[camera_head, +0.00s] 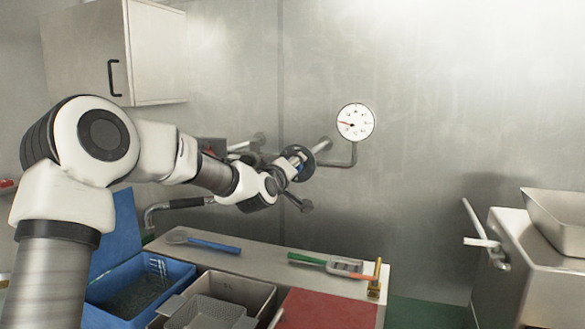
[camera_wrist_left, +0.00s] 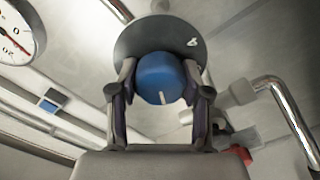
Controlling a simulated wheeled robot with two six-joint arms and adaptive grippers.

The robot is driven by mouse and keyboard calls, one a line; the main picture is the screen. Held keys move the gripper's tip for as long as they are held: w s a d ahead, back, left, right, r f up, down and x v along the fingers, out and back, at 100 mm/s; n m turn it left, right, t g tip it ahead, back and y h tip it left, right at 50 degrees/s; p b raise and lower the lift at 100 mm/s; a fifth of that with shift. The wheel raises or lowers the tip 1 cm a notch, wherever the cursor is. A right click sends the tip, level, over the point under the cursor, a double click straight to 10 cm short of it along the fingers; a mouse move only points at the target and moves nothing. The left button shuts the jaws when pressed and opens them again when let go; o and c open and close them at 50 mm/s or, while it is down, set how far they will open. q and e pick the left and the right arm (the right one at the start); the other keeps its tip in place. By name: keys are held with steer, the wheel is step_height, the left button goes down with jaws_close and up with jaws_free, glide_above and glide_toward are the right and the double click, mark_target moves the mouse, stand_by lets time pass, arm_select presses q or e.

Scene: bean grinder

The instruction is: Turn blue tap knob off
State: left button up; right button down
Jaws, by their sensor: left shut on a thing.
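The blue tap knob (camera_wrist_left: 160,78) sits at the front of a dark round disc (camera_wrist_left: 150,40) in the left wrist view. It has a pale pointer line on its face. My left gripper (camera_wrist_left: 160,95) has its two fingers on either side of the knob and is shut on it. In the head view my left arm reaches to the wall pipes, and the gripper (camera_head: 295,160) is at the dark disc (camera_head: 301,163). The knob is mostly hidden there by the gripper. My right gripper is not in view.
A round gauge (camera_head: 355,121) on a bent pipe is right of the knob. A wall cabinet (camera_head: 115,55) hangs at the upper left. Below are a counter (camera_head: 262,258) with utensils, a blue basin (camera_head: 180,270) and a red board (camera_head: 325,309). The wall on the right is clear.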

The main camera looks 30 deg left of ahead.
arm_select(q)
steer(key=m, duration=0.4)
steer(key=m+p, duration=0.1)
steer(key=m, duration=0.1)
steer(key=shift+r, duration=0.4)
steer(key=m+p, duration=0.1)
steer(key=m, duration=0.5)
steer(key=shift+m, duration=0.3)
steer(key=shift+f, duration=0.1)
steer(key=o, duration=1.2)
steer(key=shift+c, duration=0.2)
steer(key=shift+w+f, duration=0.1)
steer(key=shift+f, duration=0.1)
steer(key=v, duration=1.2)
